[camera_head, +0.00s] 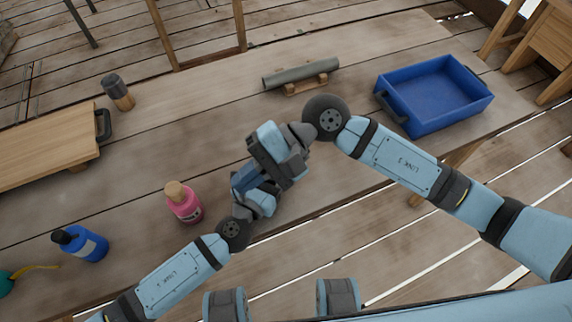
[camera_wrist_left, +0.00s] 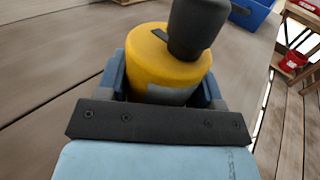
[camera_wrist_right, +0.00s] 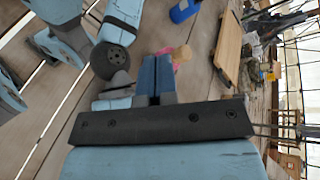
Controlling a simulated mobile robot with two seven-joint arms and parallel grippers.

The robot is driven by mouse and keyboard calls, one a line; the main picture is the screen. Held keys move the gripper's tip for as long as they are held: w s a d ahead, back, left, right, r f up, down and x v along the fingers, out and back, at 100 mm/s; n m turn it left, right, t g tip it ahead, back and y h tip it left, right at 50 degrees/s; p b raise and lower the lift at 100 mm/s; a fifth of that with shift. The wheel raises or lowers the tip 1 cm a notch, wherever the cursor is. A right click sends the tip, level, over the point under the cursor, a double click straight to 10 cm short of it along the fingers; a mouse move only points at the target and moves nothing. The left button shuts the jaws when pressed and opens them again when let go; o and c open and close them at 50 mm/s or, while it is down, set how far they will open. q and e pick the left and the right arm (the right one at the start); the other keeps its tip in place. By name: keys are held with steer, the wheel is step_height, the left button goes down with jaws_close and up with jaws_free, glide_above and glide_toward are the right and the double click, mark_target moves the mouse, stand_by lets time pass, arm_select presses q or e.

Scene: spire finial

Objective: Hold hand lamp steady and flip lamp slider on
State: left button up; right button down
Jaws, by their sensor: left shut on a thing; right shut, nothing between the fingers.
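The hand lamp shows in the left wrist view as an upright yellow body (camera_wrist_left: 165,62) with a small black strip on its top. My left gripper (camera_wrist_left: 163,82) is shut around the yellow body, a blue finger on either side. A dark grey rounded part (camera_wrist_left: 196,28) stands over the lamp's top; I cannot tell if it belongs to the lamp or my right arm. In the head view the grippers hide the lamp. My right gripper (camera_wrist_right: 155,68) is shut and empty, its blue fingers together; in the head view it is close over the left gripper.
A pink bottle (camera_head: 184,204) and a blue bottle (camera_head: 82,244) stand left of the grippers. A wooden board (camera_head: 45,150) with a dark handle and a dark-topped jar (camera_head: 118,93) are farther left. A grey tube (camera_head: 300,73) on a wooden cradle and a blue tray (camera_head: 436,122) lie behind and right.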

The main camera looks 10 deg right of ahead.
steer(key=d+f+m+t+y, duration=0.1)
steer(key=d+f+m+t, duration=0.3)
steer(key=d+m+t, duration=0.3)
steer(key=d+f+m+t+y, duration=0.2)
steer(key=d+f+m+t, duration=0.3)
steer(key=d+m, duration=0.7)
steer(key=m+t, duration=0.2)
steer(key=shift+s+d+f+m+t, duration=0.2)
steer(key=shift+s+m+t, duration=0.1)
steer(key=shift+m+t, duration=0.1)
steer(key=x, duration=1.4)
steer(key=shift+r, duration=0.15)
